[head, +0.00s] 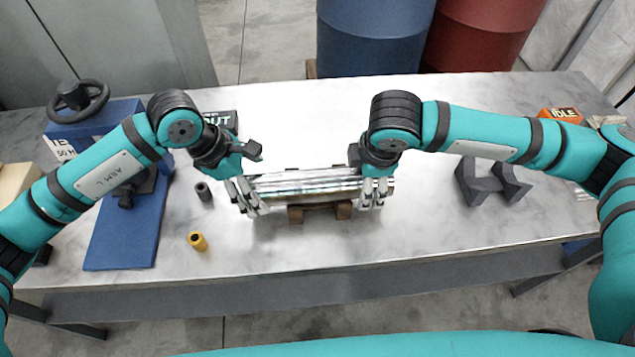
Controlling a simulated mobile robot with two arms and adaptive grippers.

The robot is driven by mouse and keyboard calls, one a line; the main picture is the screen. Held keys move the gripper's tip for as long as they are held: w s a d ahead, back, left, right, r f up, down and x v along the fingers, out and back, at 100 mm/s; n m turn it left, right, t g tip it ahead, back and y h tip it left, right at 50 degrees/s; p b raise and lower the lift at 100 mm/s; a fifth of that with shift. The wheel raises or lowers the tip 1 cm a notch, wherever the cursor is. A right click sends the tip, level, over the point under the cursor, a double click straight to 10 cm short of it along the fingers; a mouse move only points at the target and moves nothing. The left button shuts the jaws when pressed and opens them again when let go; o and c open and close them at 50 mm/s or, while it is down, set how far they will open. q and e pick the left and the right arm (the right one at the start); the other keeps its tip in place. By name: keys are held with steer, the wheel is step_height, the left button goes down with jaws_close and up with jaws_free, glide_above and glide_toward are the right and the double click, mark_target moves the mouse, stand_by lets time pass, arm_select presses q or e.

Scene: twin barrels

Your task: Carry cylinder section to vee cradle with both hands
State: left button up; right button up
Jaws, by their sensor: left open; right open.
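The cylinder section (310,184) is a shiny metal cylinder lying sideways in the middle of the table, on a small brown wooden support (321,212). My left gripper (249,197) is open at its left end. My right gripper (374,192) is open at its right end. The fingers overlap the ends in the picture, so I cannot tell whether they touch. The dark grey vee cradle (480,186) stands empty on the table to the right of the cylinder.
A blue stand with a handwheel (80,98) is at the left of the table (330,250). A dark small cylinder (204,191) and a yellow one (198,241) stand left of centre. An orange block (560,115) is at the back right. Blue (370,40) and red (480,35) barrels stand behind.

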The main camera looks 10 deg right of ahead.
arm_select(q)
steer(key=shift+x, duration=1.95)
arm_select(e)
steer(key=shift+x, duration=2)
arm_select(q)
steer(key=c, duration=1.8)
arm_select(e)
steer(key=c, duration=1.8)
arm_select(q)
steer(key=shift+w+d+r, duration=0.1)
steer(key=shift+w+r, duration=0.05)
steer(key=shift+r, duration=0.2)
arm_select(e)
steer(key=shift+w+r, duration=0.1)
steer(key=shift+r, duration=0.25)
